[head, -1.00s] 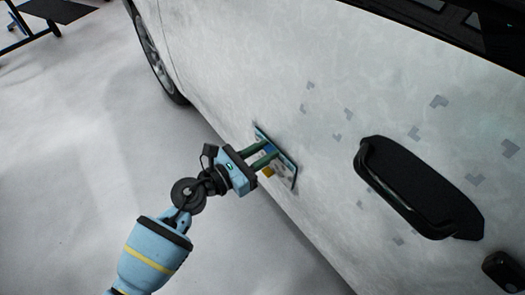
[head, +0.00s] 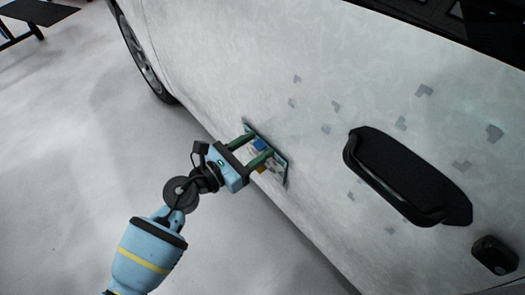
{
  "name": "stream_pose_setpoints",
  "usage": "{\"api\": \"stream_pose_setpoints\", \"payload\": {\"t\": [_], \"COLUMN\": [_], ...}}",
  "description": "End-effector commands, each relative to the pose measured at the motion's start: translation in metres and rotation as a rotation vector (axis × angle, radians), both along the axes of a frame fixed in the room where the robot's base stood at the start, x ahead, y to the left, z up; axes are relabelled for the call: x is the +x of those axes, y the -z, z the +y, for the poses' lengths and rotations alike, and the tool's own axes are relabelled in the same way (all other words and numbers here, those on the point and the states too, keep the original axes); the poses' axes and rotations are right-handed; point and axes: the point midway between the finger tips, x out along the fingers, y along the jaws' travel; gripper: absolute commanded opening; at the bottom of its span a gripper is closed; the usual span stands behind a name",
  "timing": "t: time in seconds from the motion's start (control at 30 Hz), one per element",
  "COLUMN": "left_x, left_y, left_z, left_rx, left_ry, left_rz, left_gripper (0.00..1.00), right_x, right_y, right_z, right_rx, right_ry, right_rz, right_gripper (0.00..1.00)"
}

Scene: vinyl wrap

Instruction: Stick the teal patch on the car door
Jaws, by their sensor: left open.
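The white car door (head: 310,170) fills the right half of the head view, with several small grey marks scattered on it. A small flat patch (head: 280,170) with a teal edge and a coloured print lies against the lower left of the door. My left gripper (head: 256,149) is open in front of the patch, its two green fingers spread apart and partly covering it. I cannot tell whether the fingertips touch the patch. My right gripper is not in view.
A black door handle (head: 395,180) sticks out to the right of the patch, with a small black fitting (head: 494,255) below it. A car wheel (head: 140,50) is at upper left, and a dark table (head: 38,12) stands beyond. The floor at left is clear.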

Motion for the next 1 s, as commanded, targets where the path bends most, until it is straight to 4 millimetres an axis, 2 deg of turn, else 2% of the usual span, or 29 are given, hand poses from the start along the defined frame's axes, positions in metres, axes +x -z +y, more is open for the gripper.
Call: {"api": "stream_pose_setpoints", "payload": {"t": [0.27, 0.7, 1.0], "left_x": [-0.006, -0.042, -0.046], "left_y": [0.001, 0.001, 0.000], "left_z": [0.009, 0.058, 0.063], "left_rx": [0.003, 0.000, 0.000], "left_ry": [-0.001, 0.000, 0.000], "left_rz": [0.001, 0.001, 0.000], "left_gripper": [0.51, 0.51, 0.51], "right_x": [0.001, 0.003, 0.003], "right_y": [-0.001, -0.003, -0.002], "right_z": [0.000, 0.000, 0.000], "right_rx": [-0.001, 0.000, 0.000], "right_ry": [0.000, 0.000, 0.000], "right_rz": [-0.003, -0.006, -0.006], "right_gripper": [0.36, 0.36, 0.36]}}
